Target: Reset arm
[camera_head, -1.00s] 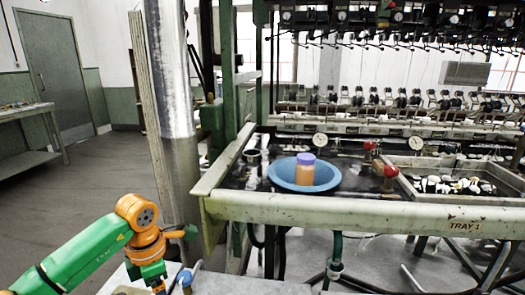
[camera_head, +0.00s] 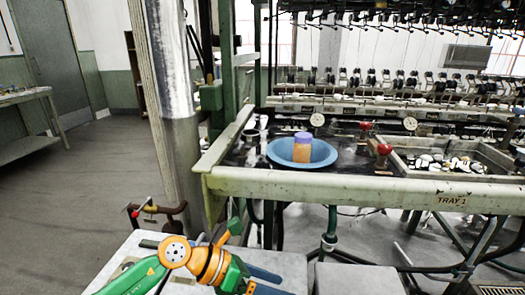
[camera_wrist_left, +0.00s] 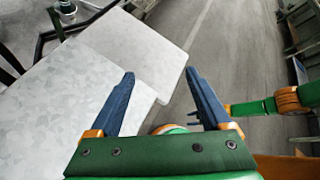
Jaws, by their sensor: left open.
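My left gripper (camera_head: 285,284) is at the bottom of the head view, low over a pale grey surface (camera_head: 120,255) in front of the machine. Its blue fingers are spread apart. In the left wrist view the left gripper (camera_wrist_left: 160,73) is open, with nothing between its fingers and the pale slab (camera_wrist_left: 75,95) below. The arm is green and orange and comes in from the left.
An orange bottle with a purple cap (camera_head: 302,147) stands in a blue basin (camera_head: 277,153) on the machine's bench. The bench's front rail (camera_head: 350,188) is marked TRAY 1. A metal post (camera_head: 182,140) stands left of it. The floor (camera_head: 80,180) at left is clear.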

